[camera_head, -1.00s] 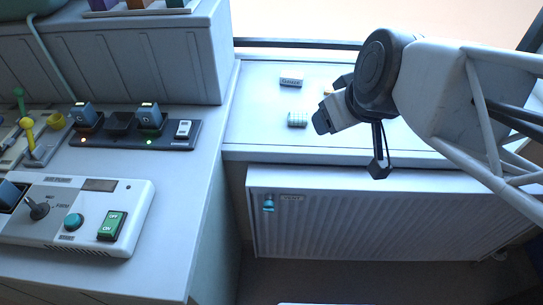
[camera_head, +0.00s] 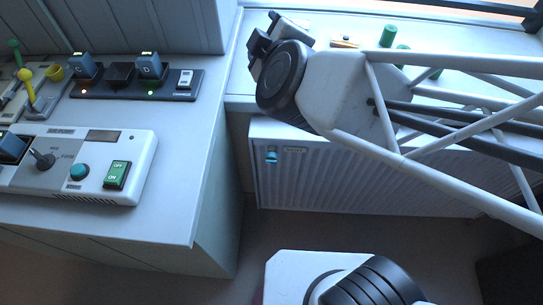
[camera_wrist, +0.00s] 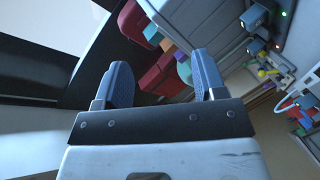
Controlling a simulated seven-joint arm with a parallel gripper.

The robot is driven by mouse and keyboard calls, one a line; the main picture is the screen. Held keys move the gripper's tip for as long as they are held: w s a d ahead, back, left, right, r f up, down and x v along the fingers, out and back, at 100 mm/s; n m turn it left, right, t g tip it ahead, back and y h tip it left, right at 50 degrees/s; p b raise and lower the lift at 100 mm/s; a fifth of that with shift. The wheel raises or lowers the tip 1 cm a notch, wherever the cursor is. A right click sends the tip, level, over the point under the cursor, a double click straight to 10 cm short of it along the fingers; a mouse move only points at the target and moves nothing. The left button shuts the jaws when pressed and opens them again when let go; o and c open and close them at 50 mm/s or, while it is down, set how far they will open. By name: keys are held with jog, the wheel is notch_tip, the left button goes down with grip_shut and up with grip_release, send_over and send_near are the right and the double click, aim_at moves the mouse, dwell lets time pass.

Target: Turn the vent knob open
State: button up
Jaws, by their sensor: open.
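A small teal knob (camera_head: 271,156) sits at the upper left of a white ribbed panel (camera_head: 330,185) below the sill, beside a small label that I cannot read; I take it for the vent knob. In the head view my gripper (camera_head: 262,32) is above and slightly left of the knob, over the sill, apart from it. In the wrist view my gripper (camera_wrist: 160,70) shows two blue-grey fingers spread apart with nothing between them. The teal knob is not recognisable in the wrist view.
A console (camera_head: 75,165) with a grey dial, teal button and green switch lies on the left counter (camera_head: 150,225). Green cylinders (camera_head: 389,36) stand on the sill. Red bins (camera_wrist: 160,72) show beyond my fingers. Floor below the ribbed panel is partly clear.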

aim_at(271, 163)
jog(key=s+f+n+t+h, duration=0.1)
jog(key=f, duration=1.4)
jog(key=s+f+n+t+h, duration=0.1)
jog(key=f+h, duration=0.1)
jog(key=f, duration=1.3)
jog(key=s+f+n+t+h, duration=0.1)
jog(key=s+f+h, duration=0.1)
jog(key=f, duration=1.3)
jog(key=shift+f+t, duration=0.2)
jog(key=shift+t, duration=0.1)
jog(key=shift+w, duration=0.15)
jog(key=shift+w, duration=3.75)
